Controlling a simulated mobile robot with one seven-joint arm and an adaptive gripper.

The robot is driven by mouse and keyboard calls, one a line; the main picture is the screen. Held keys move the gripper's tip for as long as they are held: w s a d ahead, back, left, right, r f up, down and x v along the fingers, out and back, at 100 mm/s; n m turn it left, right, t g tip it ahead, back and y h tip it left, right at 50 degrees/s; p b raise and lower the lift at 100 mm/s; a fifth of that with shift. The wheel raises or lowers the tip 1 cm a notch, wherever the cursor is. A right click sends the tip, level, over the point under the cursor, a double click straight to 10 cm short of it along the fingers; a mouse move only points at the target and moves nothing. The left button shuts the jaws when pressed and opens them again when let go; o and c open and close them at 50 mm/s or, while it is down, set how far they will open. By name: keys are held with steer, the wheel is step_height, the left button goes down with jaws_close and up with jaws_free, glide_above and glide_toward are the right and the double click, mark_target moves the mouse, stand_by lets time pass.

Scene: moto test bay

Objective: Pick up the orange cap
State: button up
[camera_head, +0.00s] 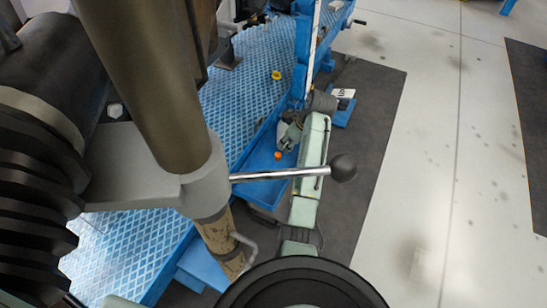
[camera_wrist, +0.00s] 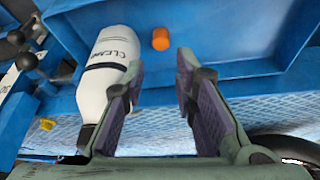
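The orange cap (camera_wrist: 161,39) is a small cylinder in a blue tray (camera_wrist: 235,60). In the wrist view it lies just beyond the gap between my fingertips. My gripper (camera_wrist: 158,65) is open and empty, with its two purple-padded fingers apart on either side of the gap. In the head view the cap (camera_head: 278,155) shows as a small orange dot in the blue tray (camera_head: 262,188), left of my green arm. My gripper (camera_head: 290,135) shows over the tray there, above and right of the cap, and its fingers are too small to read in that view.
A white bottle labelled CLEANE (camera_wrist: 105,75) lies close beside my left finger in the wrist view. A yellow object (camera_head: 277,75) sits on the blue patterned platform (camera_head: 245,90). A lever with a dark ball knob (camera_head: 343,167) crosses in front of the tray in the head view.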

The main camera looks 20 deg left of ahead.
mark_target(278, 154)
steer(key=x, duration=0.9)
steer(key=shift+s+a+f+b, duration=0.1)
steer(key=shift+a+f+b, duration=0.05)
steer(key=shift+f+b, duration=0.15)
steer(key=shift+r, duration=0.1)
steer(key=c, duration=0.4)
